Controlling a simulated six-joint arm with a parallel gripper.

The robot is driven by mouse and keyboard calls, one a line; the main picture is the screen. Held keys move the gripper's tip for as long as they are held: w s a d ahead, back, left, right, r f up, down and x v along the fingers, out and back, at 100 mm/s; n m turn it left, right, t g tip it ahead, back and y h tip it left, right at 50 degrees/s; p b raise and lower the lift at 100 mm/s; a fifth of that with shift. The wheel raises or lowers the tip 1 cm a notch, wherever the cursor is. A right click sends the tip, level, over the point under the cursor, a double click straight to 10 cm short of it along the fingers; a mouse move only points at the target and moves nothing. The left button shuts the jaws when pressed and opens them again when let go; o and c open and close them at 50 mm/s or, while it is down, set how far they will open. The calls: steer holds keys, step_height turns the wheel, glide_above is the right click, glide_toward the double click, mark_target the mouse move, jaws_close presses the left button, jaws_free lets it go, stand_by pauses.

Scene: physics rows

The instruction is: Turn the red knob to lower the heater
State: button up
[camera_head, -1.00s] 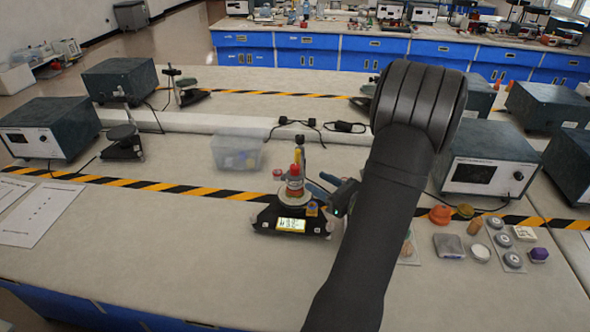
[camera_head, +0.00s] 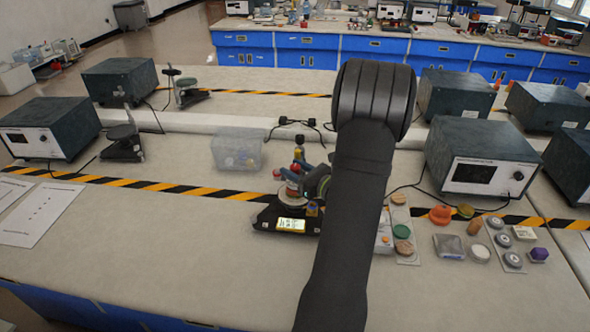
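A black device with a lit yellow-green display (camera_head: 291,224) stands on the near bench, left of my arm. A round plate and a small stack of parts sit on it. A small round red knob (camera_head: 277,174) shows at the left of this stack. More red parts (camera_head: 296,168) show beside it, close to my gripper. My gripper (camera_head: 308,184) reaches in from the right, at the stack. It partly covers the stack, and its fingers are too small and hidden to read. I cannot tell whether it touches the red knob.
A clear plastic box (camera_head: 237,149) stands behind the device to the left. A dark instrument box (camera_head: 486,160) stands right of my arm. Several small items, such as an orange piece (camera_head: 440,215), lie at the right. The bench front left of the device is clear.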

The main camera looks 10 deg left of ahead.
steer(key=c, duration=0.7)
steer(key=shift+m+t+h, duration=0.3)
steer(key=shift+t, duration=0.1)
steer(key=m+t+h, duration=0.2)
steer(key=shift+a+t+h, duration=0.1)
steer(key=shift+t+h, duration=0.2)
steer(key=shift+t, duration=0.1)
steer(key=shift+m+t+h, duration=1.1)
steer(key=shift+m+h, duration=0.4)
steer(key=shift+h, duration=0.5)
steer(key=o, duration=1)
